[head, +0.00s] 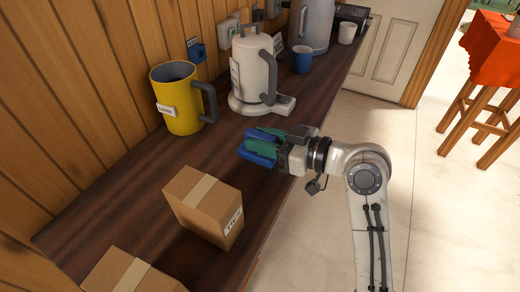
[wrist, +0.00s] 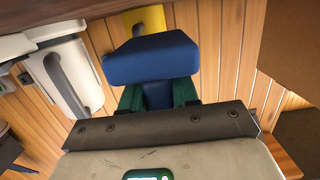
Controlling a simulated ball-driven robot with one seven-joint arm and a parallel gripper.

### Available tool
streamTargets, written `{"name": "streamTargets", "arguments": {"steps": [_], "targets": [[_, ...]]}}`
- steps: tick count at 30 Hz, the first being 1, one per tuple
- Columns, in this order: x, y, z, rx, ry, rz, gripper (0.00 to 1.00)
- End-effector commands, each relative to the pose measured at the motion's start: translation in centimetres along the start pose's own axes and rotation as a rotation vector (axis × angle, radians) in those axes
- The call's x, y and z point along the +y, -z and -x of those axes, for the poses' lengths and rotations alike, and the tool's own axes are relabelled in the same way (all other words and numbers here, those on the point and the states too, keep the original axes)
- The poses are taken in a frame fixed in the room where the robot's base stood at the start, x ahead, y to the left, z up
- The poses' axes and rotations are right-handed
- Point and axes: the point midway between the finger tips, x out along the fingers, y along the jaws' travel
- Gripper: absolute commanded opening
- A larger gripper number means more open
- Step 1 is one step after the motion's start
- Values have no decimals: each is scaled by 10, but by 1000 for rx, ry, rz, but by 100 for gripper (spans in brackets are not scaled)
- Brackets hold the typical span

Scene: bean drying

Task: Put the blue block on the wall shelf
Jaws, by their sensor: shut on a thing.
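My gripper (head: 264,144) is shut on the blue block (head: 256,159), with its green fingers around it. It holds the block over the front part of a long dark wooden counter (head: 130,185), between the white kettle and a cardboard box. In the wrist view the blue block (wrist: 152,58) sits at the tips of my gripper (wrist: 157,94) and appears clear of other things. I see no separate wall shelf above the counter in these views.
A yellow mug (head: 180,100), white kettle (head: 252,70), blue cup (head: 302,60) and grey kettle (head: 312,25) stand along the plank wall (head: 60,95). Cardboard boxes (head: 205,203) occupy the near counter. A red-topped stool (head: 495,55) stands at right on pale open floor.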

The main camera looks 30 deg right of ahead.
Motion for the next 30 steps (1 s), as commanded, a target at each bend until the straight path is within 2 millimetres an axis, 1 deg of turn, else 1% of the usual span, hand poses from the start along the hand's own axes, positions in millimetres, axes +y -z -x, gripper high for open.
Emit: {"name": "streamTargets", "arguments": {"steps": [2, 6, 9, 21, 22, 29, 30], "targets": [[-2, -7, -8, -4, 4, -2, 0], [-1, -27, -10, -5, 1, -5, 0], [-1, -35, -11, -2, 0, -2, 0], [-1, -41, -12, -1, 0, 0, 0], [-1, -40, -12, -1, 0, 0, 32], [-1, -39, -12, -1, 0, 0, 54], [-1, -39, -12, -1, 0, 0, 55]]}}
